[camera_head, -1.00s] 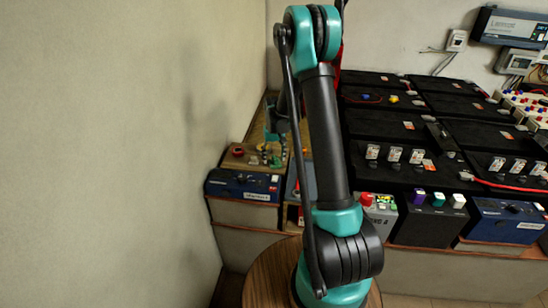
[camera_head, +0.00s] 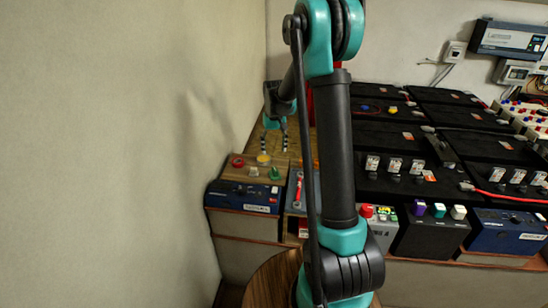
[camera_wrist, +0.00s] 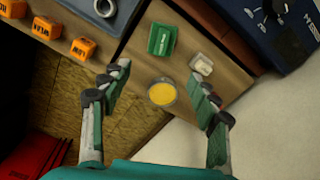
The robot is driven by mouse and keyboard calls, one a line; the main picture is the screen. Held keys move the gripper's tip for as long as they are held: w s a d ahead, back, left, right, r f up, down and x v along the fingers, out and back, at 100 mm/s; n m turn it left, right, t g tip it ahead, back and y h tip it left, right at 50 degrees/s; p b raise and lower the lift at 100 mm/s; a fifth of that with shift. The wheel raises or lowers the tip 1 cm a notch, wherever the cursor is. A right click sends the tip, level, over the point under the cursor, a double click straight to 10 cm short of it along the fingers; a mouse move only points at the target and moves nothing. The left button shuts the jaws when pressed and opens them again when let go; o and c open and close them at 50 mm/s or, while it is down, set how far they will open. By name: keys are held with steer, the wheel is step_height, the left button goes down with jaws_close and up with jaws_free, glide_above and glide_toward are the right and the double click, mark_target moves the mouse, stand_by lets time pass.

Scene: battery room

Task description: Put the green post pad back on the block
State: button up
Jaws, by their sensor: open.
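A green block-shaped piece with faint lettering (camera_wrist: 162,39), which looks like the green pad, sits on the wooden board in the wrist view. In the head view it is the small green piece (camera_head: 275,173) at the board's right. My gripper (camera_head: 274,150) is open and empty above the back of the board. In the wrist view my fingers (camera_wrist: 160,72) are spread, with the green piece beyond their tips. A yellow round piece (camera_wrist: 162,92) lies between the fingers in the picture. I cannot tell which thing is the block.
A small white piece (camera_wrist: 201,66) lies beside the green one. A red round piece (camera_head: 237,161) is at the board's left. Orange labelled pieces (camera_wrist: 82,48) and a grey ring (camera_wrist: 105,8) are nearby. The wall (camera_head: 180,150) is close on the left.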

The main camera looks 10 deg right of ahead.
steer(key=s+d+r+t, duration=0.1)
steer(key=s+r, duration=0.1)
steer(key=s, duration=0.6)
steer(key=s+d+r+t, duration=0.1)
steer(key=s+d+r, duration=0.15)
steer(key=s, duration=0.45)
steer(key=s+f+t, duration=0.1)
steer(key=s+f, duration=0.1)
steer(key=s, duration=0.6)
steer(key=s+f+m+t, duration=0.1)
steer(key=s+f, duration=0.1)
steer(key=s, duration=0.7)
steer(key=shift+d, duration=0.35)
